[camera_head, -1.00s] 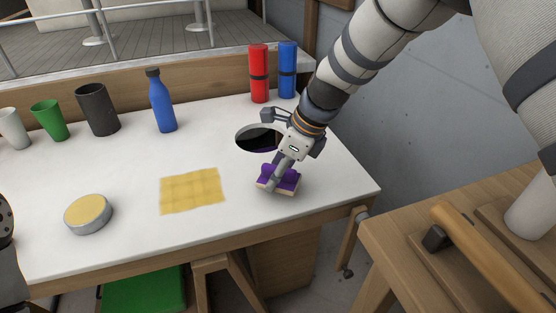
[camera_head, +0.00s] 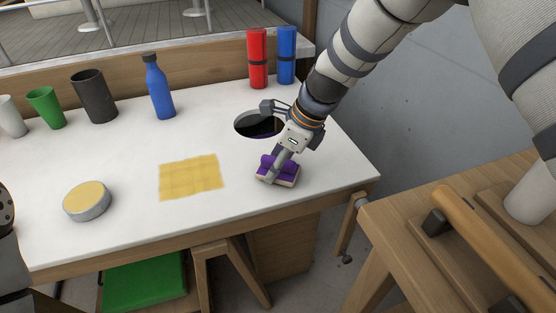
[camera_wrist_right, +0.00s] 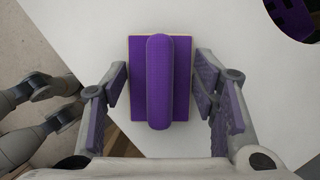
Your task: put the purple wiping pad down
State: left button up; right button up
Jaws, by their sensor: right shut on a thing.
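The purple wiping pad (camera_head: 291,177) has a flat base with a pale layer beneath and a raised ridge-like handle. It is at the right end of the white table (camera_head: 120,225), close to the front edge. In the right wrist view the pad (camera_wrist_right: 159,80) lies between the two fingers. My right gripper (camera_head: 272,172) points down and is shut on the pad. Whether the pad's underside touches the tabletop I cannot tell. Only a part of my left arm shows at the left edge; its fingertips are out of view.
A round hole (camera_head: 258,124) in the tabletop is just behind the pad. A yellow cloth-like patch (camera_head: 190,177) and a round tin (camera_head: 87,202) lie to the left. A blue bottle (camera_head: 159,88), cups, and red (camera_head: 257,58) and blue (camera_head: 287,55) cylinders stand at the back.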

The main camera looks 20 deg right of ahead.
jog(key=shift+f, duration=0.3)
jog(key=o, duration=1.2)
jog(key=v, duration=1.2)
jog(key=shift+a, duration=0.1)
grip_shut()
